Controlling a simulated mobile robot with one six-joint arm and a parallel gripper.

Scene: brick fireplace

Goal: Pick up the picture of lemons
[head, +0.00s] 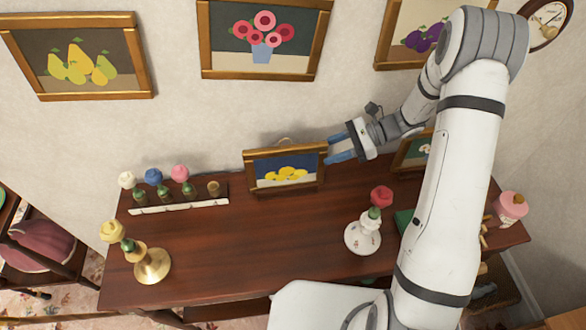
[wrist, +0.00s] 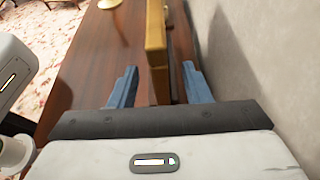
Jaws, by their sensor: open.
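The picture of lemons (head: 283,174) is a small wooden-framed picture of yellow fruit on a dark blue ground. It stands upright on the wooden table near the wall in the head view. My gripper (head: 331,150) is at its right edge, with blue fingers pointing left. In the wrist view, the frame (wrist: 156,35) appears edge-on between the two spread fingers of my gripper (wrist: 160,75). The gripper is open, one finger on each side of the frame, with gaps visible. The rear of the picture is mostly hidden in the head view.
The wooden table (head: 250,250) has clear room in front of the picture. Another small framed picture (head: 404,153) stands behind my arm. The wall is close behind.

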